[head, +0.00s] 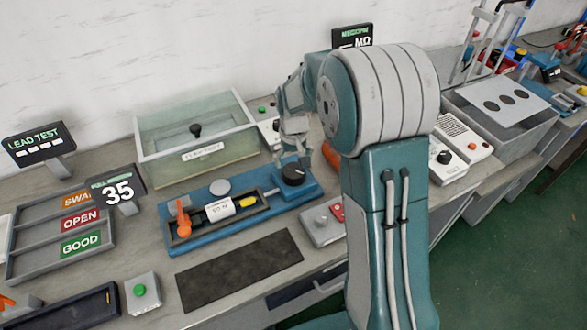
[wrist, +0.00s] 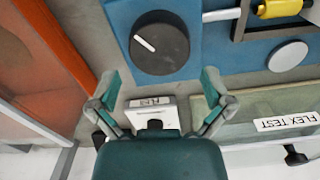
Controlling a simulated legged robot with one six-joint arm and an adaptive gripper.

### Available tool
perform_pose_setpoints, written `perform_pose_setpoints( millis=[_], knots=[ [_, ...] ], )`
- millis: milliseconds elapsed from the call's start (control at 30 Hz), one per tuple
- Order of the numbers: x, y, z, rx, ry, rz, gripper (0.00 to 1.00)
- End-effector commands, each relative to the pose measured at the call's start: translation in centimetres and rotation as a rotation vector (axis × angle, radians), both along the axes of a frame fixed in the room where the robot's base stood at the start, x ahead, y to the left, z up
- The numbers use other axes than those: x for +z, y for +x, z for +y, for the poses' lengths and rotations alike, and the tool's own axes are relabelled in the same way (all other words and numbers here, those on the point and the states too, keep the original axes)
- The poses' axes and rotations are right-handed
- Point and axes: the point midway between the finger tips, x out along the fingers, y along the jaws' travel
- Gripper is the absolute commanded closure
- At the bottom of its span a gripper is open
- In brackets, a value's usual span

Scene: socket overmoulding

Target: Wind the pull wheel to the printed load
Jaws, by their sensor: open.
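The pull wheel is a black round knob (head: 293,174) with a white pointer line, at the right end of a blue pull tester (head: 265,201). In the wrist view the wheel (wrist: 165,58) lies just ahead of my fingertips, its line slanting. My gripper (head: 293,156) is open and empty just above and behind the wheel; its spread fingers also show in the wrist view (wrist: 160,82). I cannot tell whether they touch it. A white tag (head: 220,207) with small print, hard to read, lies on the tester by an orange clamp (head: 183,218) and a yellow piece (head: 219,207). The display (head: 118,190) reads 35.
A clear flex test tank (head: 195,150) stands behind the tester. A sorting tray (head: 80,243) with OPEN and GOOD labels is at left. A dark mat (head: 240,270) lies in front. A grey box with a red button (head: 325,224) sits close right of the tester.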

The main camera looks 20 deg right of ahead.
Motion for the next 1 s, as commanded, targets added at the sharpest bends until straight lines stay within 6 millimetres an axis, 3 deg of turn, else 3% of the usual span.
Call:
perform_pose_setpoints(
  millis=[200,567,667,700,1000],
  knots=[
    [-3.0,-0.1,0.0,0.000,0.000,0.002,0.00],
    [-3.6,0.0,0.0,0.000,0.000,-0.001,0.00],
    [-3.6,0.0,0.0,0.000,0.000,-0.001,0.40],
    [-3.6,0.0,0.0,0.000,0.000,-0.001,0.58],
    [-3.7,0.0,0.0,-0.011,0.000,0.001,0.59]
  ],
)
